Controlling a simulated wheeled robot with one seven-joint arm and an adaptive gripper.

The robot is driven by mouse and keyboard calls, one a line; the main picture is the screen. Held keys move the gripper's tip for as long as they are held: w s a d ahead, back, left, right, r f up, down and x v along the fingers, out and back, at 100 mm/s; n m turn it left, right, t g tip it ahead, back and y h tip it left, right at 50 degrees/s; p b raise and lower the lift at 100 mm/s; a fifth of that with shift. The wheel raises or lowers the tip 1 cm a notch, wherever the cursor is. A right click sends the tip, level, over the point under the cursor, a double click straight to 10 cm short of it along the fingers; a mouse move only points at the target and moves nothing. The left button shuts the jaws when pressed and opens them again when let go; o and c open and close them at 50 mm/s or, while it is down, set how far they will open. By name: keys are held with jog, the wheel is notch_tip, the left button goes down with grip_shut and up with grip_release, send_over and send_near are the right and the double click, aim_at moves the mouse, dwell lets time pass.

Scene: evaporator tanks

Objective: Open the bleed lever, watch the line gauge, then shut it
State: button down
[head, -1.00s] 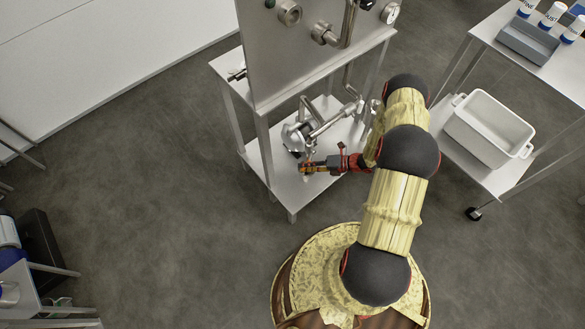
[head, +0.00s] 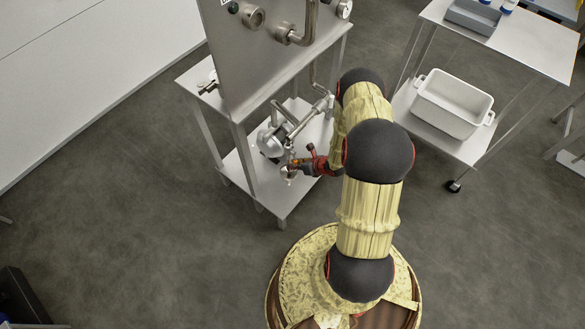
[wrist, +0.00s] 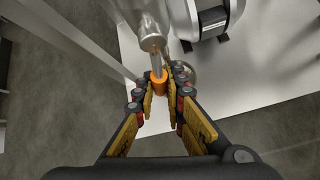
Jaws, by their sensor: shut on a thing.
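In the wrist view, the bleed lever shows as a short orange grip (wrist: 159,82) on a thin metal stem below a round metal fitting. My gripper (wrist: 160,92) is closed around this orange grip, one finger on each side. In the head view my gripper (head: 290,165) is beside the pipework, low under the steel panel; the lever there is too small and partly covered to read its angle. A round dial (head: 344,9), likely the line gauge, sits at the top edge of the head view. It is partly cut off and its needle cannot be read.
A steel panel (head: 265,55) stands on a frame with a lower shelf (head: 283,205). A rounded metal pump body (head: 271,141) sits left of my gripper. A trolley with a white tub (head: 452,103) stands to the right.

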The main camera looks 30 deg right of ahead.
jog(key=shift+w+d+f+h+b, duration=0.1)
jog(key=shift+d+h+b, duration=0.2)
jog(key=shift+h, duration=0.1)
dwell(0.3)
jog(key=c, duration=1.8)
grip_release()
jog(key=shift+c, duration=0.2)
jog(key=v, duration=1.2)
jog(key=shift+f, duration=0.1)
jog(key=shift+c, duration=0.4)
